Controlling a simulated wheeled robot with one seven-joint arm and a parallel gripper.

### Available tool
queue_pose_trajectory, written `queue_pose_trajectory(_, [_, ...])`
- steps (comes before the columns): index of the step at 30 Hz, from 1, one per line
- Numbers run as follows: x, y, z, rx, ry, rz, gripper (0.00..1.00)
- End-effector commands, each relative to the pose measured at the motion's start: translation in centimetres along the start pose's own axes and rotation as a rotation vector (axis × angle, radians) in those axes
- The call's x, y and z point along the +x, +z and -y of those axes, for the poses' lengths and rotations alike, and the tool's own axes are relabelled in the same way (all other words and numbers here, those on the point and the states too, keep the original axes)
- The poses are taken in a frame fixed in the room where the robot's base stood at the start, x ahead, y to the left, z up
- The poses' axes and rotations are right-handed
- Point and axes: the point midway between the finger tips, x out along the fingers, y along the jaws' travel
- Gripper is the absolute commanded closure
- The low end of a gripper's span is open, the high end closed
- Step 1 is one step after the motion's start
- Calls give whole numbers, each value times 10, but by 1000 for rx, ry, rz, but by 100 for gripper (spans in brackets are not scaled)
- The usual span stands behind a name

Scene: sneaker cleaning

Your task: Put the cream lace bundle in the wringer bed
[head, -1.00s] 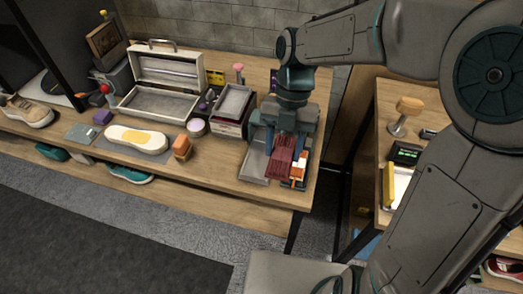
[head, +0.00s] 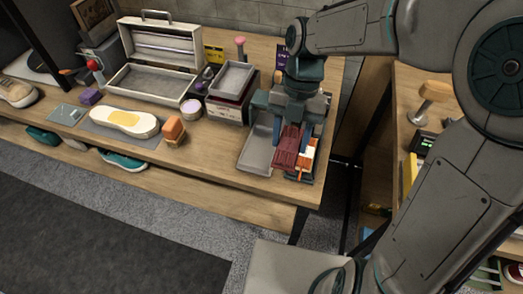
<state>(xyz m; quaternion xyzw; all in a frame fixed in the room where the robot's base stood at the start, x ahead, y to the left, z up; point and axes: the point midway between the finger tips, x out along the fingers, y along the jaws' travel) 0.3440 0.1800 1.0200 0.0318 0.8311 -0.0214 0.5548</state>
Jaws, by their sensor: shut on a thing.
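My gripper (head: 297,132) points down at the right end of the wooden bench. It is shut on a pale bundle with orange parts (head: 309,152), which looks like the cream lace bundle; the hand hides its upper end and the exact grip. A dark red, strand-like bundle (head: 286,148) lies close beside it on the left. Both are over a dark teal-grey device at the bench edge, probably the wringer. Its bed is mostly hidden under the hand and bundles, so I cannot tell whether the pale bundle touches it.
A shallow grey tray (head: 256,153) lies just left of the device. A second table stands right, past a gap.

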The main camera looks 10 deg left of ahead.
Motion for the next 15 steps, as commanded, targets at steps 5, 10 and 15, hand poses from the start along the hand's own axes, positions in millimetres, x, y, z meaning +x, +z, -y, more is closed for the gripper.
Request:
queue_pose_trajectory(5, [6,12,-10,-3,0,-2,79])
queue_pose_trajectory(10, [14,34,-31,-5,1,-4,79])
queue_pose_trajectory(15, [23,57,-53,-4,0,-4,79])
